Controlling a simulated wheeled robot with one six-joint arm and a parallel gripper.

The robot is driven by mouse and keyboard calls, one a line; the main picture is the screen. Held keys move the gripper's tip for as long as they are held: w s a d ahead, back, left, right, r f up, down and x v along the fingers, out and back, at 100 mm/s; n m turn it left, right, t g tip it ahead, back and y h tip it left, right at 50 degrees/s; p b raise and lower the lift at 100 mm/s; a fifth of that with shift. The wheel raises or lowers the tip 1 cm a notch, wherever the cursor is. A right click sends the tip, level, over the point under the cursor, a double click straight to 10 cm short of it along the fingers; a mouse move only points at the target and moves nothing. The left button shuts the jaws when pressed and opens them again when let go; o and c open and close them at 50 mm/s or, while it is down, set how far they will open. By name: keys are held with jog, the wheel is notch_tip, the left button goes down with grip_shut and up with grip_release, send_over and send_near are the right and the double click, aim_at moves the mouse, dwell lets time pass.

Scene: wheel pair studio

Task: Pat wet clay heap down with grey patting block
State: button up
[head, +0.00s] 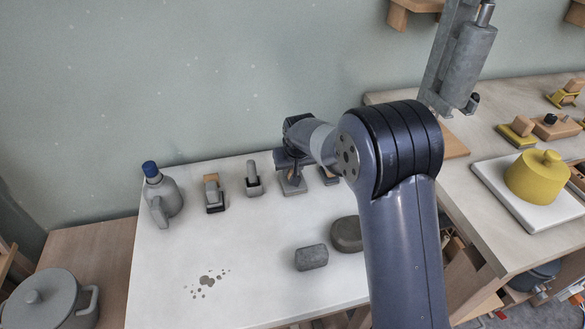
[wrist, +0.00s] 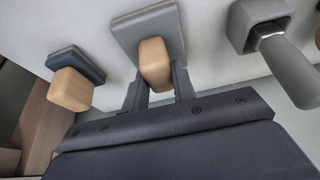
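The grey patting block (head: 292,185), a grey plate with a wooden handle, stands in the back row on the white table. In the wrist view its grey plate (wrist: 142,32) and handle (wrist: 155,62) are upright before me. My gripper (wrist: 158,85) has one finger on each side of the handle, very close to it. I cannot tell whether the fingers press on it. In the head view my arm partly hides the block. A dark brownish rounded lump (head: 346,235), which looks like the wet clay heap, lies towards the right of the table, partly behind my arm.
A grey lump (head: 311,257) lies beside the heap. A dark-blue block with a wooden handle (wrist: 70,90) and a grey tool (wrist: 262,25) flank the patting block. A blue-capped bottle (head: 163,195) stands left. Dark spots (head: 208,281) mark the otherwise clear front left.

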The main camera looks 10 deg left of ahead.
grip_shut()
jog(key=shift+r+p, duration=2)
jog(key=shift+r, duration=1)
